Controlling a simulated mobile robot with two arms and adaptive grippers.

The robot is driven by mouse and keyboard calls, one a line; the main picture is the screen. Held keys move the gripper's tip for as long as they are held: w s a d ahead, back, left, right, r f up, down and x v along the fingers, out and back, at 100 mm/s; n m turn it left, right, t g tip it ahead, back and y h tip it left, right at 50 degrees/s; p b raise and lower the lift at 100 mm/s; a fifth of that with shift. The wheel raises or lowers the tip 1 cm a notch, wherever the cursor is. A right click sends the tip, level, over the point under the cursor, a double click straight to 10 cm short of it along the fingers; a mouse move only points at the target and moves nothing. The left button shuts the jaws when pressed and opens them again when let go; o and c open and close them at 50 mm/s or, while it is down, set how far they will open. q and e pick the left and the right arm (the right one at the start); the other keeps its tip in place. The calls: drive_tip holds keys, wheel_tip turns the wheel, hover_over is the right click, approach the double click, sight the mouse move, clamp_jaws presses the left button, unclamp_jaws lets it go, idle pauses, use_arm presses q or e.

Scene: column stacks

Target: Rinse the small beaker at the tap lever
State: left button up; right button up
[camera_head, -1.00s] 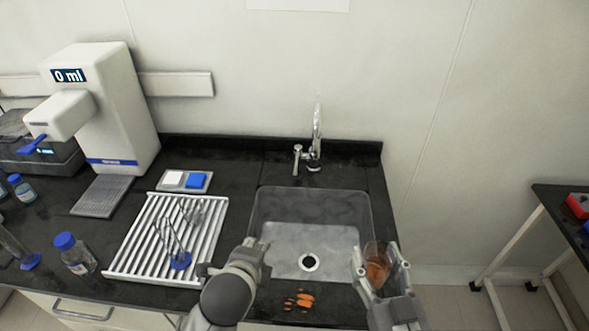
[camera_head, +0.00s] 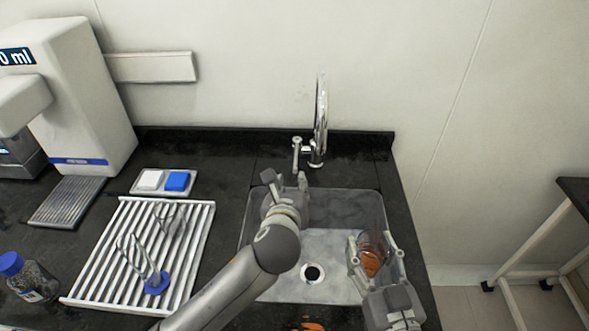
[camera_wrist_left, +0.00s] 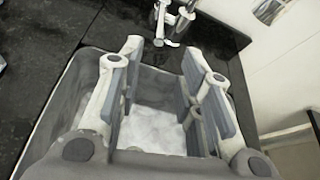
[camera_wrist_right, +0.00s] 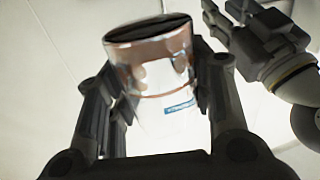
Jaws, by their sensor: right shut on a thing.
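The small beaker (camera_head: 372,253) is clear glass with an orange-brown stain or content. My right gripper (camera_head: 375,250) is shut on it over the right side of the sink. The beaker also fills the middle of the right wrist view (camera_wrist_right: 160,85). My left gripper (camera_head: 285,182) is open and empty over the sink's back left part. The chrome tap (camera_head: 320,115) stands behind the sink, and its lever (camera_head: 296,150) rises left of the spout. In the left wrist view the tap base (camera_wrist_left: 165,25) shows beyond the open fingers (camera_wrist_left: 155,85). No running water is visible.
The grey sink (camera_head: 345,290) has a dark drain (camera_head: 312,273). A white drying rack (camera_head: 95,270) with glassware stands left. A tray with white and blue blocks (camera_head: 165,182) and a dispenser (camera_head: 85,100) are further left. Orange pieces (camera_head: 312,325) lie at the front edge.

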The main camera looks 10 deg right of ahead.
sight(295, 172)
use_arm(q)
drive_tip(key=x, duration=1.1)
drive_tip(key=shift+c, duration=0.2)
clamp_jaws()
